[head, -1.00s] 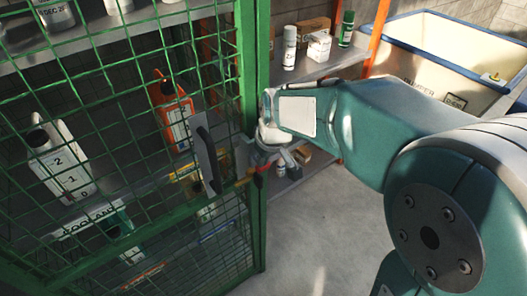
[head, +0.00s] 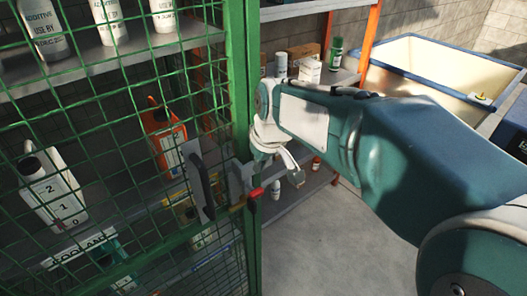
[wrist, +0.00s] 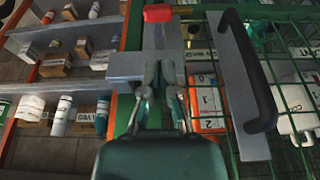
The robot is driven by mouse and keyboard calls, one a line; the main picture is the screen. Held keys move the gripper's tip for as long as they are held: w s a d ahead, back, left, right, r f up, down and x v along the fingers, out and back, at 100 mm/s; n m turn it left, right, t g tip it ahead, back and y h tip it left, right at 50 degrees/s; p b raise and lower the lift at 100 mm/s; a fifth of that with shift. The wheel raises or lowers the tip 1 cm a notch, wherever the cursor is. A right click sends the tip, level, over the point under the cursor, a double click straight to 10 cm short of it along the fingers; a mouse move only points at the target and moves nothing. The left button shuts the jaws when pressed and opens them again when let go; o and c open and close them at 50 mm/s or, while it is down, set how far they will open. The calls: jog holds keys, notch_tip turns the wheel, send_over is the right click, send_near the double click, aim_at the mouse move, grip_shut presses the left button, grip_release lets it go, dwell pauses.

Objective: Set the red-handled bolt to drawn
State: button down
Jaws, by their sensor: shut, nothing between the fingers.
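The red-handled bolt (head: 254,193) sits on the front edge of the green mesh cage door, at the green post. Its red grip also shows in the wrist view (wrist: 158,13), at the top end of a grey metal piece. My gripper (wrist: 158,68) has its two fingers together, with nothing between them. The fingertips overlap the grey bolt metal in the wrist view, below the red grip; I cannot tell whether they touch it. In the head view my gripper (head: 291,163) is right of the post, apart from the red grip and partly hidden by my wrist.
A black pull handle (head: 199,183) on a grey plate stands just left of the bolt. Bottles and jugs stand behind the mesh (head: 100,130). An orange-framed shelf (head: 368,35) and a cream tub with a blue rim (head: 415,43) are behind my arm. The floor (head: 325,245) is clear.

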jog(key=v, duration=0.5)
jog(key=shift+a, duration=0.1)
jog(key=s+d+f+m+t+h, duration=0.1)
jog(key=s+d+f+m, duration=0.1)
jog(key=s+d, duration=0.4)
jog(key=s+d+f+m+t+h, duration=0.1)
jog(key=s+d+m, duration=0.3)
jog(key=s, duration=0.7)
jog(key=shift+d+f+m+t, duration=0.4)
jog(key=shift+d+f, duration=0.35)
jog(key=shift+d, duration=0.1)
jog(key=shift+s+a, duration=0.1)
jog(key=shift+s, duration=0.05)
